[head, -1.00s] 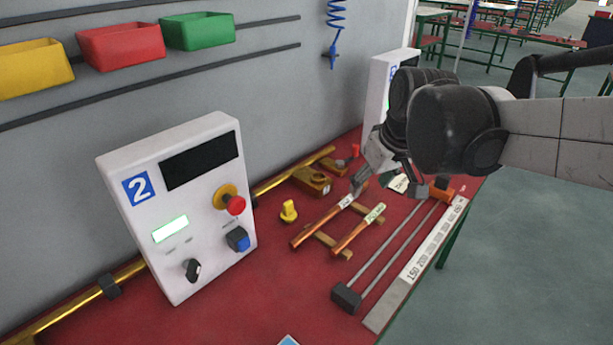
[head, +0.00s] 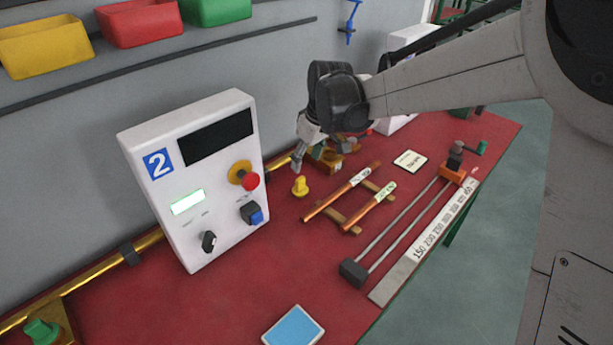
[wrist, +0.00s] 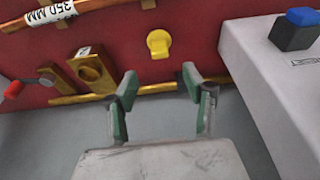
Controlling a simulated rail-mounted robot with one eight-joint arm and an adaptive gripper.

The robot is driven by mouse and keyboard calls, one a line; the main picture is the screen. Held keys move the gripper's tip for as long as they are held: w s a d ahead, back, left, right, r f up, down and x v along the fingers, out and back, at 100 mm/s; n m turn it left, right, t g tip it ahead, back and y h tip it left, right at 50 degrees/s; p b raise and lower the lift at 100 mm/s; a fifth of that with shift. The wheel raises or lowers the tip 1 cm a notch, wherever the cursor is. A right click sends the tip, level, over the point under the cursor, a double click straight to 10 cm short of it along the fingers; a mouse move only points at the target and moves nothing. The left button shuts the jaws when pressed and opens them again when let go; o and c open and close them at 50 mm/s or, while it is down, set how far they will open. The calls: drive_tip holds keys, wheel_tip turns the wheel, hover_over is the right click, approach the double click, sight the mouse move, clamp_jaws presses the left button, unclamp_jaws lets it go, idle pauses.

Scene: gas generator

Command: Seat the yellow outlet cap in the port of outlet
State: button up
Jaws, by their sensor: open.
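The yellow outlet cap (head: 300,187) stands on the red bench top, right of the white panel numbered 2. In the wrist view the cap (wrist: 159,44) lies just beyond the gap between my fingertips, clear of both. My gripper (head: 298,163) is above and behind the cap; in the wrist view my gripper (wrist: 160,77) has its green-padded fingers spread with nothing between them. A brass block (head: 330,158) with a round opening sits on the brass pipe, partly hidden by my wrist. It shows left of my fingers in the wrist view (wrist: 92,72). Its label is unreadable.
The white panel (head: 195,180) stands close left of my gripper. Copper tubes (head: 342,192) rest on wooden strips to the right of the cap. A ruler with rods (head: 425,240) lies along the bench's right edge. A blue card (head: 293,326) lies in front.

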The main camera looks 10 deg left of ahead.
sight(301, 179)
drive_tip(key=x, duration=1)
drive_tip(key=shift+f, duration=0.35)
clamp_jaws()
